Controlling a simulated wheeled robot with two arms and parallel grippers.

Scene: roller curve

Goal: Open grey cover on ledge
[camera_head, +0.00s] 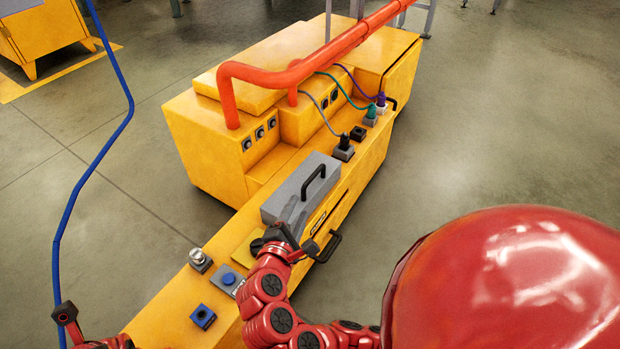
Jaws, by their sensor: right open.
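The grey cover (287,196) is a box-like lid with a black handle (314,181) on top. It lies closed on the yellow ledge (222,262) of the machine. My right gripper (294,214) is open and empty at the near end of the cover, below its handle. Its fingers overlap the cover's near face in the view, so I cannot tell whether they touch it. My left gripper (66,314) shows small at the lower left edge, by a blue cable. Its jaws are too unclear to read.
A blue button box (228,280), a blue socket (203,317) and a silver knob (198,258) sit on the near ledge. Plugs with cables (344,148) stand beyond the cover. A black front handle (329,246) juts out beside my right gripper. An orange pipe (300,73) crosses above the machine.

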